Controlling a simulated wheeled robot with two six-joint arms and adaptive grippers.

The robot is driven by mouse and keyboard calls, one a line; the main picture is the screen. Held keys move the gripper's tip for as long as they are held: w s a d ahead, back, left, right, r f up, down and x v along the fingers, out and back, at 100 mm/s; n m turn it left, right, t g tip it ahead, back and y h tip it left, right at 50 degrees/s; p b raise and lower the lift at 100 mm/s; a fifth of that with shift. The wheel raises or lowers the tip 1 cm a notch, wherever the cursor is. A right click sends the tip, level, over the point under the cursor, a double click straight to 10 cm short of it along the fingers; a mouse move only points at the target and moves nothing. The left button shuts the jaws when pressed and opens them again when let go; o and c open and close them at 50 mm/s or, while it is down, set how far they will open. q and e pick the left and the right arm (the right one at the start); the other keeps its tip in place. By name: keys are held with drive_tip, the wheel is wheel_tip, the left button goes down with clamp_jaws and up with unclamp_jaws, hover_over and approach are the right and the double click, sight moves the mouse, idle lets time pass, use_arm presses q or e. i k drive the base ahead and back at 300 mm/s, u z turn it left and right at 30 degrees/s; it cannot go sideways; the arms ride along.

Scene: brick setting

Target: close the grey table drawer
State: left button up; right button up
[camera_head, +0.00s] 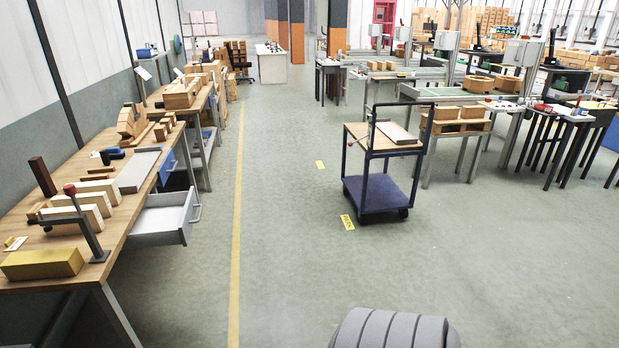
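The grey table drawer (163,221) sticks out open from under the wooden workbench (85,160) at the left. Its handle (197,213) faces right, toward the aisle. The inside of the drawer looks empty from here. Neither of my grippers shows in the head view. Nothing is seen touching the drawer.
A blue trolley (385,192) with a wooden top stands in the middle of the floor. Wooden blocks (85,203) and a lever tool (85,225) lie on the bench. The floor (290,240) between the drawer and trolley is clear. More workbenches (465,125) stand at the right.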

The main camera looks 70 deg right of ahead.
sight(164, 219)
drive_tip(key=z, duration=1.85)
drive_tip(key=i, duration=2.05)
drive_tip(key=u, duration=1.3)
drive_tip(key=i, duration=0.5)
drive_tip(key=u, duration=0.55)
